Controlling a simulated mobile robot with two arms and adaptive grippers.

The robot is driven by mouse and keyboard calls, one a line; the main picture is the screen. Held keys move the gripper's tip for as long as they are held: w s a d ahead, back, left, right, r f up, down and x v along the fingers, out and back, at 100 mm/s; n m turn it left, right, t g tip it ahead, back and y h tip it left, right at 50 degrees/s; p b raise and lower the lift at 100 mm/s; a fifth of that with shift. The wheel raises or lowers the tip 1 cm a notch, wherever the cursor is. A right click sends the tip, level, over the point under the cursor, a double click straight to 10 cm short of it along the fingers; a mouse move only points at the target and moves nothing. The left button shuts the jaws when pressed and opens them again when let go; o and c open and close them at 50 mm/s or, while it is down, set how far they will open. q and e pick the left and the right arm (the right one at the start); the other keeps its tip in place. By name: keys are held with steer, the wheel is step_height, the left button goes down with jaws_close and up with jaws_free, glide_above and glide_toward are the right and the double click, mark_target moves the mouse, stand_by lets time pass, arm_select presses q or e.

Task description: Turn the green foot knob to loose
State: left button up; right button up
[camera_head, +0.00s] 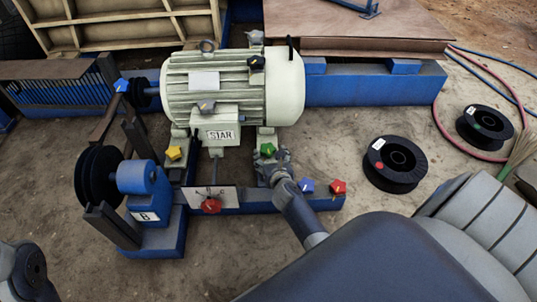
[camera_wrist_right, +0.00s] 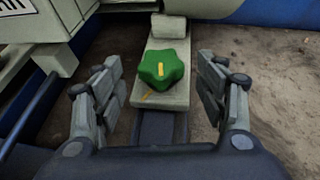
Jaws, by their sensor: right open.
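The green foot knob (camera_head: 267,149) is a star-shaped knob at the motor's right front foot. In the right wrist view the green knob (camera_wrist_right: 160,68) sits on a pale foot plate (camera_wrist_right: 168,52), with a short yellow line on its top running nearly up and down. A faint yellow mark shows on the plate below it. My right gripper (camera_head: 274,167) is just in front of the knob. In the right wrist view its open, empty fingers (camera_wrist_right: 165,88) stand apart to the left and right of the knob, with no contact visible. My left gripper is out of view.
The pale motor (camera_head: 232,85) stands behind. A yellow knob (camera_head: 174,153), red knob (camera_head: 211,206), blue knob (camera_head: 307,186) and another red knob (camera_head: 338,187) are nearby. Black pulleys (camera_head: 98,180) stand at left. Cable reels (camera_head: 395,163) lie on the ground to the right.

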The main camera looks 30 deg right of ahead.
mark_target(268, 150)
steer(key=shift+b+x, duration=0.8)
steer(key=shift+x, duration=1.2)
steer(key=c, duration=1.1)
